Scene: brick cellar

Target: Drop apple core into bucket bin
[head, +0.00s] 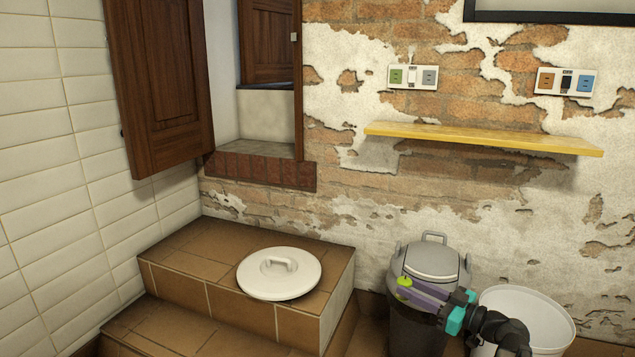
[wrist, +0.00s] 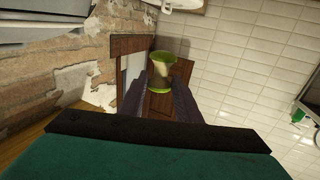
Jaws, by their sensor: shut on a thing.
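My gripper (head: 409,290), with purple fingers, is shut on the apple core (head: 404,282) and holds it in front of the lidded grey bin. The apple core has green ends and a pale waist; it shows between the fingertips in the wrist view (wrist: 161,71). A white round bucket (head: 548,308) stands open on the floor at the lower right of the head view. My arm covers part of its left side, and its bottom is hidden. The gripper points left, away from the bucket, with the core left of the bucket's rim.
A grey bin (head: 432,262) with its lid on stands left of the bucket. A white lid (head: 279,274) with a handle lies on the tiled step (head: 190,246). A yellow shelf (head: 485,138) juts from the brick wall above the bins. A brown shutter (head: 160,90) hangs open at left.

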